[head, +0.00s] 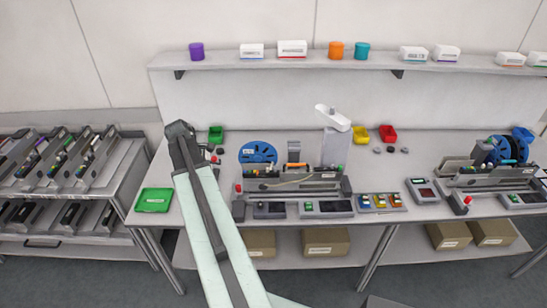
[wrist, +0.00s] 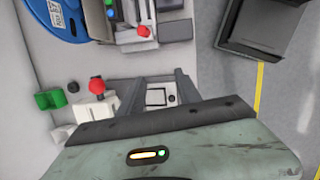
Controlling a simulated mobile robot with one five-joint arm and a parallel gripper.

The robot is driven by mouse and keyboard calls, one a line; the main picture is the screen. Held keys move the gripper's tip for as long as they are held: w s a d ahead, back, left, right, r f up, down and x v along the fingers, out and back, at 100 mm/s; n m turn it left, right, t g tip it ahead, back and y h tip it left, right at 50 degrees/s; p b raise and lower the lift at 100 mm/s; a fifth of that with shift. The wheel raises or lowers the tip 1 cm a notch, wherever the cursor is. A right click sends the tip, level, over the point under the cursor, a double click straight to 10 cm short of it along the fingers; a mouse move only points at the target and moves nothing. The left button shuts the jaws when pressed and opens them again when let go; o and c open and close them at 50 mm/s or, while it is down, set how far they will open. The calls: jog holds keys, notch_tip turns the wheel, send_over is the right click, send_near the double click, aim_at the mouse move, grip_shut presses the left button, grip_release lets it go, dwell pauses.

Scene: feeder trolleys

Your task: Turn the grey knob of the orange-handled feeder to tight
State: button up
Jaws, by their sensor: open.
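My gripper (head: 182,132) is raised over the left end of the workbench in the head view. In the wrist view my gripper (wrist: 155,88) has its two dark fingers apart, with nothing held between them. A grey feeder unit (head: 292,178) stands on the bench to the right of my gripper, with a small orange patch (head: 293,165) near its middle. I cannot tell whether this patch is the orange handle. Several other feeders (head: 85,155) stand on the trolley at the left. No grey knob can be made out clearly in either view.
A blue reel (head: 258,153) stands behind the feeder unit; a blue reel also shows in the wrist view (wrist: 60,20). A red-topped button (wrist: 96,86) is close to the left finger. A green tray (head: 154,200) lies at the bench's left front. A shelf (head: 330,60) runs above.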

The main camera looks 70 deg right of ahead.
jog(key=n+g+p, duration=0.2)
send_near(275, 167)
jog(key=b+x, duration=0.7)
jog(key=x, duration=0.1)
jog(key=shift+s+f+b, duration=0.1)
jog(key=shift+f+b, duration=0.2)
jog(key=shift+r, duration=0.1)
grip_shut()
